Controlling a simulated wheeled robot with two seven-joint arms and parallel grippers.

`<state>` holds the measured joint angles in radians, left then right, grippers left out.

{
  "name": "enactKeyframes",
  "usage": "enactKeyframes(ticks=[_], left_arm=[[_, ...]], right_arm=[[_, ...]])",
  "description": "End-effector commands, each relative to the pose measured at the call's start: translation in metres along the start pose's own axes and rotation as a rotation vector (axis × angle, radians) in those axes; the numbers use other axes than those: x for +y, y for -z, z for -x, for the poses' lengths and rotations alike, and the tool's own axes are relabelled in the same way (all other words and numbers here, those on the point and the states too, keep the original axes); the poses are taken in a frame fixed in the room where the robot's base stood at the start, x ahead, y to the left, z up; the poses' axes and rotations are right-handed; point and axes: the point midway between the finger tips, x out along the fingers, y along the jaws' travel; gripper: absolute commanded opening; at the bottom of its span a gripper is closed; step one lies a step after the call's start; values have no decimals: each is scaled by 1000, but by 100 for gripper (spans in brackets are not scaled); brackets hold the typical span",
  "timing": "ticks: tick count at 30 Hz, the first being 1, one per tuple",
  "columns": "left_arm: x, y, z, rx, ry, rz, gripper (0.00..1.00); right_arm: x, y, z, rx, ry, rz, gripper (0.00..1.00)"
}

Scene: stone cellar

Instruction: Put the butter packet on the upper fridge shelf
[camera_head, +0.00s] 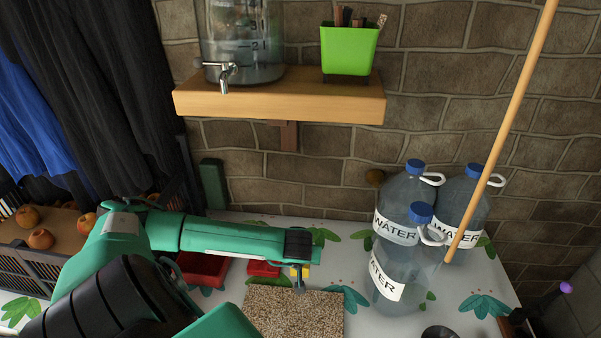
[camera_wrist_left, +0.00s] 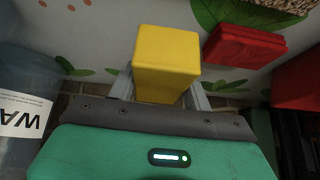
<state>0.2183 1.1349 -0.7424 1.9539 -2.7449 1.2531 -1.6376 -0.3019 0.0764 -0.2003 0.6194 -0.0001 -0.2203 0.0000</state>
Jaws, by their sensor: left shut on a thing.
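The butter packet (camera_wrist_left: 166,50) is a plain yellow block, seen large in the left wrist view. My left gripper (camera_wrist_left: 161,88) is shut on it, with a grey finger on either side. In the head view my left gripper (camera_head: 299,276) is mostly hidden under its wrist, and only a bit of the yellow packet (camera_head: 306,271) shows. It is over the patterned surface, behind a speckled mat; I cannot tell its exact height. No fridge or fridge shelf shows in either view. My right gripper is not in view.
Water bottles (camera_head: 383,280) stand to the right, near a leaning wooden pole (camera_head: 508,118). Red items (camera_head: 263,269) lie near the gripper, beside the speckled mat (camera_head: 293,312). A wall shelf (camera_head: 279,99) holds a glass dispenser and green pot. A crate (camera_head: 38,268) with fruit is left.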

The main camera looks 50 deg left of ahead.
Motion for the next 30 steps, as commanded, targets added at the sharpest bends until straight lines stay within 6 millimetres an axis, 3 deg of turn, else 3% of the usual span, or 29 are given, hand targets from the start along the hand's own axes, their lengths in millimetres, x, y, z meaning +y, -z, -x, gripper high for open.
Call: enactKeyframes(ticks=[13, 24, 25, 28, 30], left_arm=[[1, -24, -38, 0, 1, 1, 20], [1, -26, -44, 2, 0, 0, 20], [1, -26, -43, 1, 1, 0, 54], [1, -26, -42, 1, 1, 0, 72], [1, -26, -42, 1, 1, 0, 72]], right_arm=[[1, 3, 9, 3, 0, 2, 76], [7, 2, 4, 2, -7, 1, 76], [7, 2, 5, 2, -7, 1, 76], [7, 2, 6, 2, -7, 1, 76], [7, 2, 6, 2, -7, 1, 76]])
